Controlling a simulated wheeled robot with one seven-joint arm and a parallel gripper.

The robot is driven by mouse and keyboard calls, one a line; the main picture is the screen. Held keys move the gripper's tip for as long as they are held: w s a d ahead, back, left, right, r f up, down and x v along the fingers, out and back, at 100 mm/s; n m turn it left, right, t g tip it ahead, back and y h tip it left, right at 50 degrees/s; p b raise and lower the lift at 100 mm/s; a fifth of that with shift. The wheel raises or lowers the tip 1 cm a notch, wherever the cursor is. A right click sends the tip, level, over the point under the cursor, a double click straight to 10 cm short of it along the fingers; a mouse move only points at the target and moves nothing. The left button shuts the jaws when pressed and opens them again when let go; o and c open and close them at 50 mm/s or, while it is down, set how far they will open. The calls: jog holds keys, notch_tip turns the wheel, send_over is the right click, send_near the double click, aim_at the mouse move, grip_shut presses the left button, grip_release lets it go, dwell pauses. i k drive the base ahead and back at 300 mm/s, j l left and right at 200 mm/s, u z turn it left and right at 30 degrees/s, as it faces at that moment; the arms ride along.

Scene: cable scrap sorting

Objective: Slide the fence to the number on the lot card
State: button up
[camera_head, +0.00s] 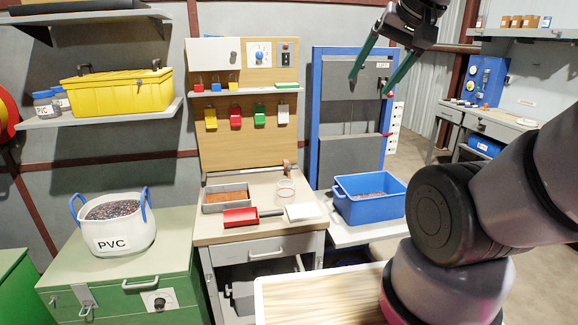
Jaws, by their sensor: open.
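My gripper (371,84) is at the top, right of centre, with its two green fingers spread apart and nothing between them. It hangs in front of a blue-framed stand (317,120) with grey panels. A small white label (383,65) sits on the upper panel beside the right finger; its writing is too small to read, so I cannot tell if it is the lot card. I cannot make out a fence for certain. A white strip with dark marks (397,118) runs down the stand's right side, near a red piece (387,134).
A workbench (232,236) holds a grey tray (225,197), a red scoop (241,217) and a clear cup (286,190). A blue bin (371,209) stands to its right. A PVC tub (117,238) is at left. My arm covers the lower right.

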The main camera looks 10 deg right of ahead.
aim_at(285, 163)
jog(key=i+l, duration=0.15)
jog(key=i, duration=0.35)
jog(key=i+l+u, duration=0.15)
jog(key=i, duration=0.3)
